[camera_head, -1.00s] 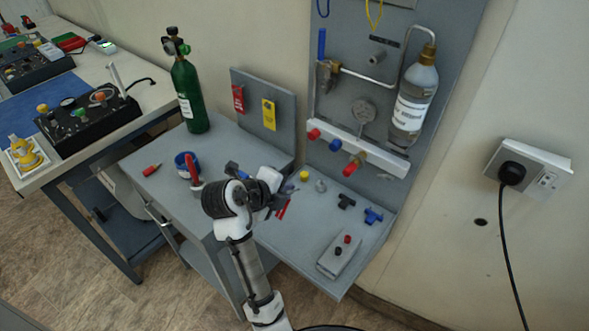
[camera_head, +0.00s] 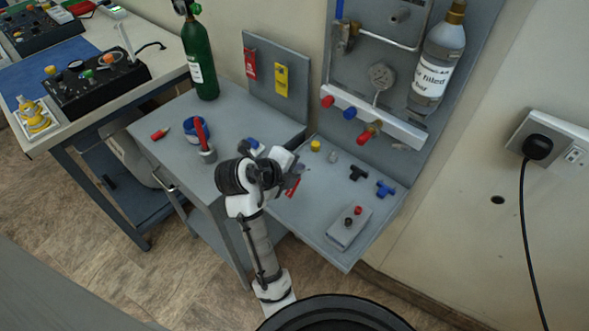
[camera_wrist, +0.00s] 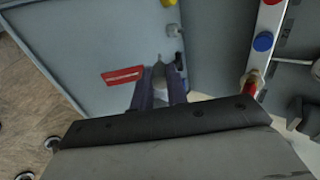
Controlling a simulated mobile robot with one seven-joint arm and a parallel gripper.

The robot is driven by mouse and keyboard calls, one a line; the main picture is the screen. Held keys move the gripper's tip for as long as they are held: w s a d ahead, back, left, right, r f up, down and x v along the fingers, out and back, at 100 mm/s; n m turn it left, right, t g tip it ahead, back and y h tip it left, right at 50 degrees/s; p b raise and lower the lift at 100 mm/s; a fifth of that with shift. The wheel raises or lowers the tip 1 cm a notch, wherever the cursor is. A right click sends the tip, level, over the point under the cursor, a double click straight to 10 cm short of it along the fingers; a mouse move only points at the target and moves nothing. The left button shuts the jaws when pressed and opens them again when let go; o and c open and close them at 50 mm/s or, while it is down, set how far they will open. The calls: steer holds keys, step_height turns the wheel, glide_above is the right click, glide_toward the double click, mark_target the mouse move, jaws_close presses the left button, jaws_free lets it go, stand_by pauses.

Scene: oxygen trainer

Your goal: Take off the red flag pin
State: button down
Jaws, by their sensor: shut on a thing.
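The red flag pin (camera_wrist: 122,76) shows in the wrist view as a flat red flag with a pale line of text, just left of my fingertips. My gripper (camera_wrist: 160,82) is shut on its small grey pin end, with a finger on each side. In the head view the red flag (camera_head: 292,188) hangs at my gripper (camera_head: 300,172), over the grey shelf of the bench (camera_head: 312,215). The pin's tip is too small and partly hidden to tell whether it touches anything.
A yellow cap (camera_head: 315,145), a black tee (camera_head: 358,173), a blue tee (camera_head: 385,188) and a grey box (camera_head: 350,227) lie on the shelf. A green cylinder (camera_head: 199,60) and blue cup (camera_head: 196,130) stand left. The panel's valve rail (camera_head: 385,125) is behind.

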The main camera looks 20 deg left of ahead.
steer(key=shift+f+b, duration=0.95)
steer(key=shift+f, duration=0.05)
stand_by(0.3)
steer(key=c, duration=1.3)
jaws_free()
steer(key=shift+p+v, duration=3.3)
steer(key=shift+v, duration=3.6)
